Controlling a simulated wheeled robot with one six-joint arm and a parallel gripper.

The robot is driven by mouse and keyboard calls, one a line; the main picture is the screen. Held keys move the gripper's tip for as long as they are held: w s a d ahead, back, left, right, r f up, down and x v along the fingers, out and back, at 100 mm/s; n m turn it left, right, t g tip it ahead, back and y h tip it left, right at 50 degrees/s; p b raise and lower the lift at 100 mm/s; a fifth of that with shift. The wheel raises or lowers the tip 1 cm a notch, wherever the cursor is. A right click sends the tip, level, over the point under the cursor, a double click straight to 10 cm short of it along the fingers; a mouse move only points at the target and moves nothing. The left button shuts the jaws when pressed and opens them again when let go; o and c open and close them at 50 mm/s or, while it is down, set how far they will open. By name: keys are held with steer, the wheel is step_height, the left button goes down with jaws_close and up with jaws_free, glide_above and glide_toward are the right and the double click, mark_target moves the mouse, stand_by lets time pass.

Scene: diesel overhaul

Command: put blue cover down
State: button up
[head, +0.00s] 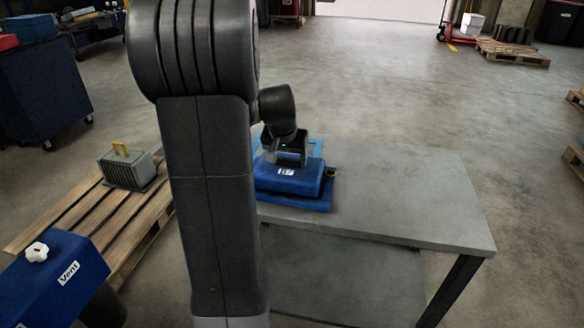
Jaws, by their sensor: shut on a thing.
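The blue cover (287,177) is a box-like blue piece with a small white label on top. It is at the left part of the grey table (420,200), over a flat blue mat or plate (318,202). My gripper (288,155) is above the cover, with its fingers reaching down to its top, and is shut on it. The exact grip point is small and partly hidden. I cannot tell whether the cover touches the blue piece under it. My arm hides the table's left end.
A wooden pallet (90,222) with a grey ribbed part (128,170) lies to the left. A blue box marked "Vent" (50,278) with a white knob stands at the lower left. A dark blue cabinet (40,90) stands behind. The table's right half is bare.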

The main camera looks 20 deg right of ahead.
mark_target(288, 168)
steer(key=shift+f, duration=1.8)
steer(key=shift+f, duration=0.15)
steer(key=o, duration=1.2)
steer(key=v, duration=1.2)
